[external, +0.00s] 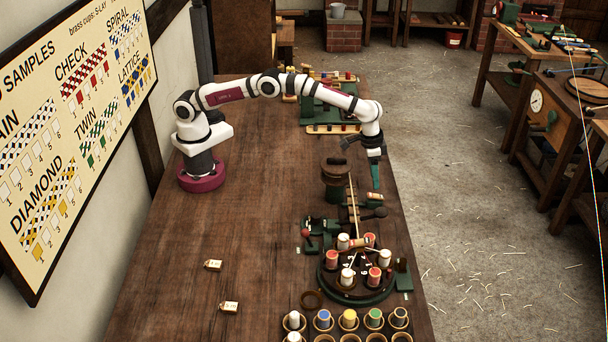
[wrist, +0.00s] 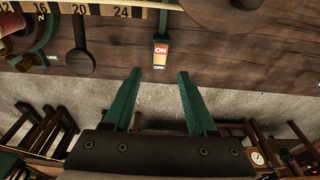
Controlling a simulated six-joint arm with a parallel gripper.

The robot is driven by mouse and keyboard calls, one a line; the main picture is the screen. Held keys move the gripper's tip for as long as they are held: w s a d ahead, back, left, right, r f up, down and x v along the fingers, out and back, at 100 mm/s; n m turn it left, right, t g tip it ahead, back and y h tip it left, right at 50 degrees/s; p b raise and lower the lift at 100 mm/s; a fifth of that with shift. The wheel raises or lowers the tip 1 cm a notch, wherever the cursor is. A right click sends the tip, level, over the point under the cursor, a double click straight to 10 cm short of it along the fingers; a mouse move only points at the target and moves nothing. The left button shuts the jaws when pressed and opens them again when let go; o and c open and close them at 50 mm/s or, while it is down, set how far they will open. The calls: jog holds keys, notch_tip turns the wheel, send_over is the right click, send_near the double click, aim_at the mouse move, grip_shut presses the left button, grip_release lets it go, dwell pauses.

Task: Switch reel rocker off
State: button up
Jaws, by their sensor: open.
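Which end is pressed in I cannot tell. My gripper (wrist: 157,75) is open and empty, with its two green fingers apart and not touching the rocker.
A numbered scale (wrist: 90,10) and a dark round knob (wrist: 80,62) lie left of the rocker. In the external view a round wooden reel (external: 336,172) stands left of my gripper. A carousel of bobbins (external: 357,285) stands nearer the camera. The bench's left half is mostly clear.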

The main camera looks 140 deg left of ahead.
notch_tip(320, 180, up, 10)
jog(key=s+d, duration=0.1)
jog(key=shift+s+d, duration=0.1)
jog(key=s+d+r+m, duration=0.3)
jog(key=s+d+r, duration=0.15)
jog(key=d, duration=0.25)
jog(key=s+d+r+m, duration=0.35)
jog(key=s+d, duration=0.25)
jog(key=d, duration=0.2)
jog(key=s+d+f+m, duration=0.2)
jog(key=s+d, duration=0.1)
jog(key=s, duration=0.6)
jog(key=s+d+f+m+g, duration=0.1)
jog(key=s+d+f+m, duration=0.1)
jog(key=s, duration=0.6)
jog(key=s+d+f+m, duration=0.2)
jog(key=s+d+m, duration=0.2)
jog(key=s, duration=0.5)
jog(key=shift+s+d+y, duration=0.3)
jog(key=shift+s+d, duration=0.05)
jog(key=shift+d, duration=0.35)
